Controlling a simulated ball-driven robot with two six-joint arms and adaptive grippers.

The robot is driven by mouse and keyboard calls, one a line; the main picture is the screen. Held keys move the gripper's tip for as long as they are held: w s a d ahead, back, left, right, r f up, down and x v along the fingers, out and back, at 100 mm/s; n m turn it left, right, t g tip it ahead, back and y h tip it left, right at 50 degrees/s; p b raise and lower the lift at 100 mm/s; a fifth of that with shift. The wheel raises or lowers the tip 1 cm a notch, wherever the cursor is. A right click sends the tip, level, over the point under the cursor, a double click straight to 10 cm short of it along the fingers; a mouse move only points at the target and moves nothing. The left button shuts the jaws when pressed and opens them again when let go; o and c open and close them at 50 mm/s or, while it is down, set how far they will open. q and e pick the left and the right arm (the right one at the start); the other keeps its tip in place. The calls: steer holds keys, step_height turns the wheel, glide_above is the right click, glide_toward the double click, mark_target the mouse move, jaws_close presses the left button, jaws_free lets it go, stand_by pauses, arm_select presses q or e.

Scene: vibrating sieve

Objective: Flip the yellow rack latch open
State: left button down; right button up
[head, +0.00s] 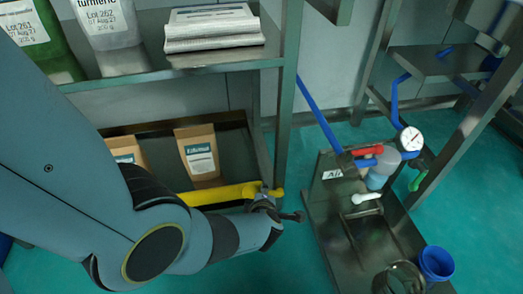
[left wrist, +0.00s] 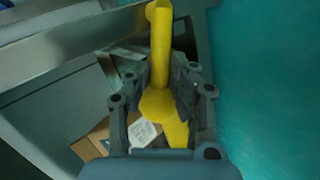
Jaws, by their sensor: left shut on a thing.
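The yellow rack latch (head: 222,194) runs along the front of the rack's lower shelf in the head view, with its right end at the rack post. My left gripper (head: 277,207) is at that right end. In the left wrist view the yellow latch (left wrist: 160,48) stands between the two fingers of my left gripper (left wrist: 158,85), which is shut on it. Its rounded part and a short lower piece show between the fingers. The wrist hides part of the latch in the head view. My right gripper is not in view.
Brown paper bags (head: 200,156) stand on the lower shelf behind the latch. To the right is a metal stand with a red-handled valve (head: 367,151), a gauge (head: 411,139) and a blue cup (head: 436,264).

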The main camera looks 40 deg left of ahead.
arm_select(q)
steer(key=shift+w+d+r+m+g+y+p, duration=0.2)
steer(key=shift+r+m+g+y, duration=0.1)
steer(key=shift+g, duration=0.1)
steer(key=shift+w+d+r+m+g+y+p, duration=0.2)
steer(key=shift+r+m+g+y, duration=0.1)
steer(key=shift+g, duration=0.1)
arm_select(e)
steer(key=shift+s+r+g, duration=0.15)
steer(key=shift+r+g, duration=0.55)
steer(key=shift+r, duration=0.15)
arm_select(q)
steer(key=c, duration=1.2)
jaws_free()
steer(key=shift+o, duration=0.2)
steer(key=shift+a, duration=0.1)
